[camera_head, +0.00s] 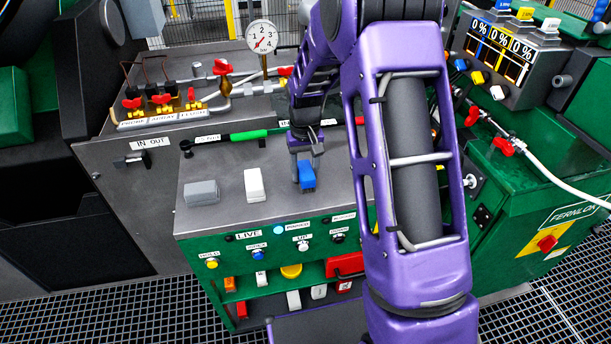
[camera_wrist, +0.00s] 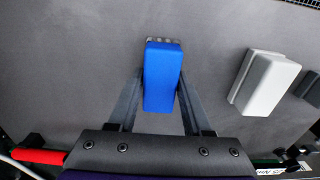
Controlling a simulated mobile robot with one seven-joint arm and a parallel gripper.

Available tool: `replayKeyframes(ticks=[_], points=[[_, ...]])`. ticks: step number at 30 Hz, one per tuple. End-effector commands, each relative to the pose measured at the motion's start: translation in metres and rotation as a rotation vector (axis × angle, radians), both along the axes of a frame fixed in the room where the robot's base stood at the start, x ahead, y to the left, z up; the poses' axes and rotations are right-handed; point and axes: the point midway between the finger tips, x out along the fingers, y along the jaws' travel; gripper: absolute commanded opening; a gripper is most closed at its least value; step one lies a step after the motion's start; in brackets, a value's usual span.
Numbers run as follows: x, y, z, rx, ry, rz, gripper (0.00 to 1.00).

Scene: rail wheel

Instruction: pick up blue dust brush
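The blue dust brush (camera_head: 306,177) is at the right end of a row of brushes on the grey console top. In the wrist view the blue brush (camera_wrist: 162,80) fills the space between my fingers, pointing away from the palm. My gripper (camera_head: 305,158) is right at the brush, pointing down. In the wrist view one finger of my gripper (camera_wrist: 162,72) runs along each side of it, and the brush hides the fingertips in part. I see no clear gap, but whether the fingers press on it does not show. The brush appears at console-top level.
A white brush (camera_head: 255,185) and a grey brush (camera_head: 202,193) stand to the left on the same top. A green-handled tool (camera_head: 248,134) lies behind them. A pressure gauge (camera_head: 262,37) and red-handled valves (camera_head: 160,99) stand further back.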

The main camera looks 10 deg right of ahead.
Motion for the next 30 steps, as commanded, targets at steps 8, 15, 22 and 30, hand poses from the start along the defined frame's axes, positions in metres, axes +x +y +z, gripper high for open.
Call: replayKeyframes(ticks=[8, 15, 22, 30], points=[[0.0, 0.0, 0.0, 0.0, 0.0, 0.0, 0.0], [0.001, 0.0, 0.005, 0.0, -0.002, 0.0, 0.0], [0.001, 0.0, 0.044, 0.0, -0.004, 0.001, 0.0], [0.0, 0.0, 0.09, 0.0, -0.002, 0.0, 0.0]])
